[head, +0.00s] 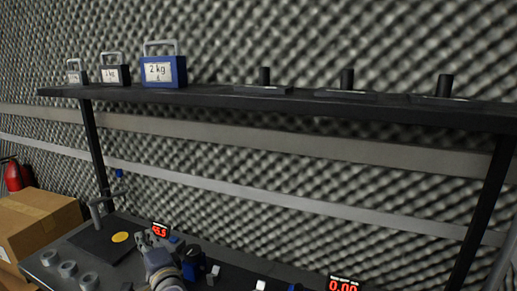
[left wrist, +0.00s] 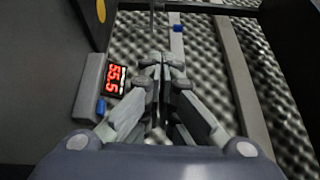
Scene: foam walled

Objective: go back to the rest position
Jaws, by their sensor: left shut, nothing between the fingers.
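My left gripper (head: 146,240) is low in the head view, above the dark bench and beside a red-lit display. In the left wrist view its fingers (left wrist: 162,60) are together, with nothing visible between them. My right gripper is in neither view.
A dark shelf (head: 300,104) spans the wall, bearing a blue 2 kg weight (head: 164,71), two smaller weights and three black posts. Displays (head: 160,230) and (head: 343,285) sit on the bench. Several grey rings (head: 68,269) lie front left. A cardboard box (head: 38,222) and red extinguisher (head: 14,175) stand left.

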